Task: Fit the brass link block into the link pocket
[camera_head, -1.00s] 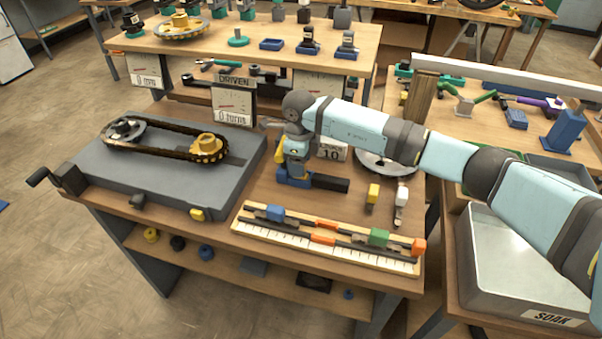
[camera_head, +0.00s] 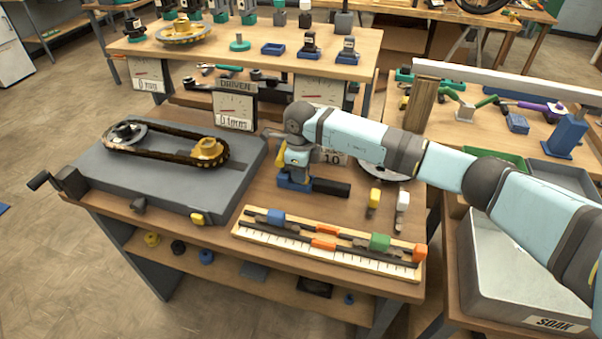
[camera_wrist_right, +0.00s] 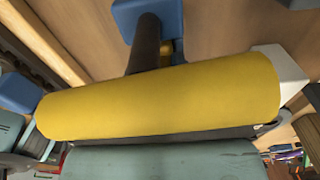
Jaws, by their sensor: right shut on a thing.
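My right gripper (camera_head: 292,171) points down over a blue fixture (camera_head: 290,184) with a black bar (camera_head: 331,188) on the bench. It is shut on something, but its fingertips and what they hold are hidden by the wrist. A wide yellow rounded surface (camera_wrist_right: 165,98) fills the middle of the right wrist view; I cannot tell whether it is a held part. Beyond it are a blue block (camera_wrist_right: 150,18) and a dark post (camera_wrist_right: 147,45). I cannot pick out the brass link block or the link pocket for certain. My left gripper is out of view.
A chain (camera_head: 160,158) runs around two sprockets on a grey plate (camera_head: 165,188) at left. A ruled board (camera_head: 345,262) with coloured sliders lies at the front. Yellow and white pieces (camera_head: 374,198) stand to the right. A gauge panel (camera_head: 235,105) stands behind.

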